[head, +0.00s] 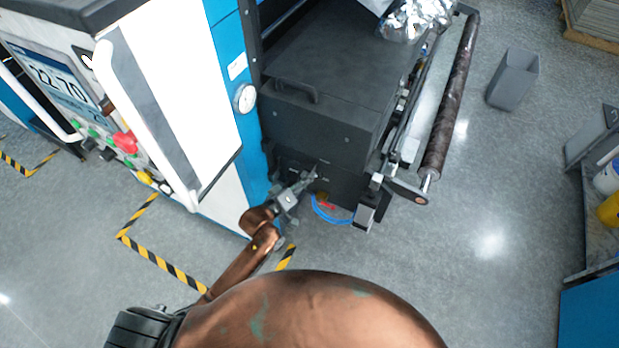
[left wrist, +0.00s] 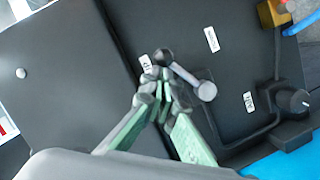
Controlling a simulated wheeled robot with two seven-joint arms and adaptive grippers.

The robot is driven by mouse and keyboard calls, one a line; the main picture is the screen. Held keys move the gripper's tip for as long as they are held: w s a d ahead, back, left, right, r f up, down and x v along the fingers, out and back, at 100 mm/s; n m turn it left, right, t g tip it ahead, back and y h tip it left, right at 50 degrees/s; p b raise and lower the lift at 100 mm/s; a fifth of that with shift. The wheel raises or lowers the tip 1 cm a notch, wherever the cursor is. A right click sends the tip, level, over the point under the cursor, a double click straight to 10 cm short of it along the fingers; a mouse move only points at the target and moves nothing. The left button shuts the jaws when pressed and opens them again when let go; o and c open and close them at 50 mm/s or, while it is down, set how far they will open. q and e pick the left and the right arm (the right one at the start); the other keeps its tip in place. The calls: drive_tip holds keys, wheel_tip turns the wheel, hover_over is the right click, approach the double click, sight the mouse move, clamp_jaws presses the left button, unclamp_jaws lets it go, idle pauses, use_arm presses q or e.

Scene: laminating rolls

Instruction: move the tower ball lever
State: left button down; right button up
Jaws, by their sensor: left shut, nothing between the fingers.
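The ball lever shows in the left wrist view as a silver rod (left wrist: 186,74) with a black ball (left wrist: 164,57) at one end and a round silver pivot (left wrist: 206,91) at the other. It sits on a dark machine panel. My left gripper (left wrist: 163,84) is shut and empty, with its green-sided fingertips right by the ball and rod; I cannot tell whether they touch. In the head view my left gripper (head: 312,176) reaches to the lower front of the black machine unit (head: 330,115). The lever is too small to make out there. My right gripper is not in view.
A black knob (left wrist: 296,102) and a brass fitting with a blue hose (left wrist: 270,14) are near the lever. A white and blue cabinet (head: 165,90) stands left of my arm. A roller (head: 452,95) juts out at right.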

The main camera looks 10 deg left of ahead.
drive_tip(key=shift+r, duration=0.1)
use_arm(q)
drive_tip(key=shift+d+f+m+p, duration=0.1)
drive_tip(key=shift+d+m+p, duration=0.05)
drive_tip(key=shift+m+p, duration=0.2)
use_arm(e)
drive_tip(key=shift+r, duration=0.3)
